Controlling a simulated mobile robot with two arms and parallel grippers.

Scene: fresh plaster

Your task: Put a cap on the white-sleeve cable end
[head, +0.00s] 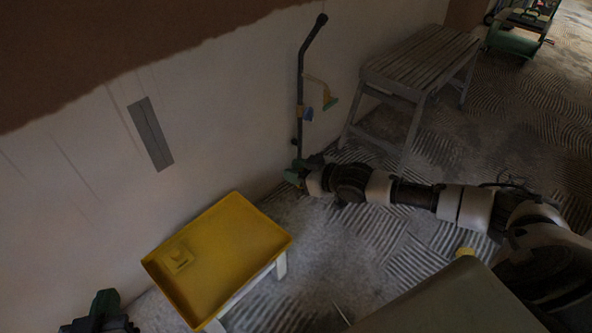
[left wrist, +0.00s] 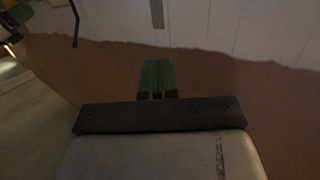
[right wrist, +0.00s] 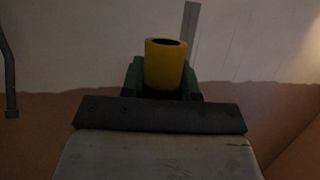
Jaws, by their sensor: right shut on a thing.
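My right gripper (head: 297,176) reaches in from the right, low by the wall. In the right wrist view its green fingers (right wrist: 162,80) are shut on a yellow cap (right wrist: 165,66), a short hollow cylinder with its dark opening facing up. The cap is hard to make out in the head view. My left gripper (head: 100,312) is at the bottom left corner. In the left wrist view its green fingers (left wrist: 157,76) are together with nothing visible between them.
A yellow tray (head: 225,232) on white legs stands by the wall. A grey strip (head: 150,133) is on the wall.

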